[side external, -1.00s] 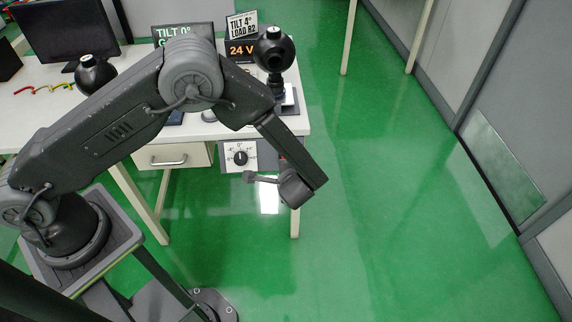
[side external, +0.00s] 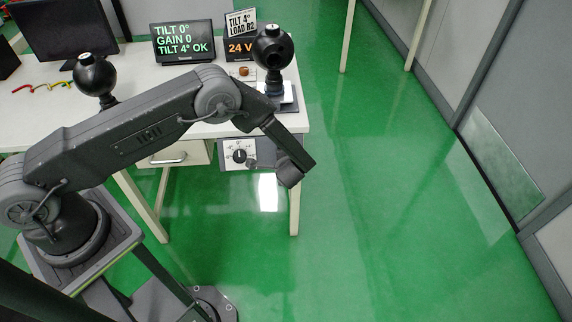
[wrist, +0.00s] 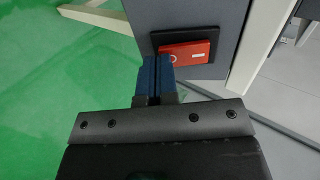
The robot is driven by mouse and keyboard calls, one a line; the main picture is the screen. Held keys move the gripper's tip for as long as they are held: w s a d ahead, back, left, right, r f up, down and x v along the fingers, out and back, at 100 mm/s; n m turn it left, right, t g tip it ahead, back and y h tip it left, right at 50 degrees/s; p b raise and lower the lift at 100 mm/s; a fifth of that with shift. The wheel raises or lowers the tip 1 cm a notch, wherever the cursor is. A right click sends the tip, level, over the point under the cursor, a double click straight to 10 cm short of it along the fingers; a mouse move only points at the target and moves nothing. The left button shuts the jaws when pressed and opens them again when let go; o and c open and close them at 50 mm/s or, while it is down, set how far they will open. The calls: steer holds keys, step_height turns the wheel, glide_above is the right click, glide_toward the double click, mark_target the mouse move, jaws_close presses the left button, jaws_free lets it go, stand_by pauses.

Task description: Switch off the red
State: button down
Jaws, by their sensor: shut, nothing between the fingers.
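The red rocker switch (wrist: 185,54), in a dark frame, sits on the side of a grey box (wrist: 185,15) in the wrist view. My gripper (wrist: 154,60) is shut, with nothing between its blue-tipped fingers. Its tips overlap the left end of the switch in the wrist view; I cannot tell whether they touch it. In the side external view the grey control box (side external: 266,152) hangs under the table's right end. My wrist hides the switch and fingers there.
A white dial plate with a black knob (side external: 239,156) is on the box front. On the white table (side external: 30,125) stand a black ball head (side external: 273,48), a second ball (side external: 94,74), a lit display (side external: 182,41) and a 24 V unit (side external: 240,47). Open green floor lies to the right.

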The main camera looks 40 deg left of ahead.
steer(key=shift+w+a+f, duration=0.1)
steer(key=shift+w+f, duration=0.05)
steer(key=shift+w+a+f, duration=0.1)
steer(key=shift+a+f, duration=0.05)
steer(key=shift+f, duration=0.05)
stand_by(0.4)
steer(key=shift+r, duration=0.1)
steer(key=shift+r, duration=0.7)
